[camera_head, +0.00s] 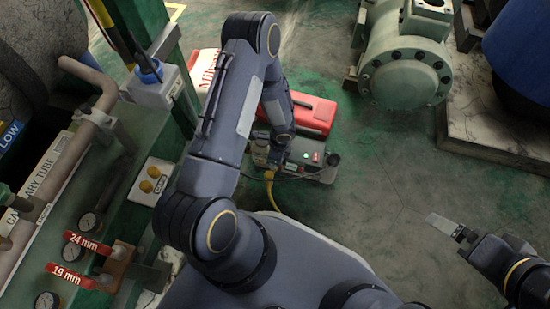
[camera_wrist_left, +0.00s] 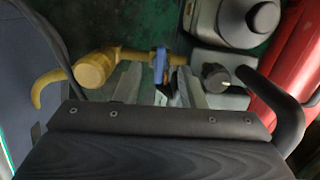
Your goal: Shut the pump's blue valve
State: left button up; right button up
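The pump (camera_head: 312,160) is a grey-green box on the floor beside a red case, with a yellow fitting (camera_head: 269,175) and hose at its left. In the left wrist view, the blue valve (camera_wrist_left: 160,65) is a small upright handle on the yellow pipe fitting (camera_wrist_left: 120,60). My left gripper (camera_wrist_left: 160,90) is at the valve, its pale fingers on either side of the blue handle. A gap shows between the fingers, and I see no clear contact. In the head view my left arm hides the gripper's tips and the valve. My right gripper (camera_head: 446,228) is at the lower right, holding nothing visible.
The red case (camera_head: 312,114) lies behind the pump. A black knob (camera_wrist_left: 215,76) is right of the valve. A green panel with gauges (camera_head: 90,221) and a valve box (camera_head: 150,182) stands at the left. A large green machine (camera_head: 405,78) is at the back right. Floor between is clear.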

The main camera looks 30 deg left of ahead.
pick_arm(q)
notch_tip(320, 180, up, 7)
jog(key=p, duration=0.4)
jog(key=shift+p, duration=0.3)
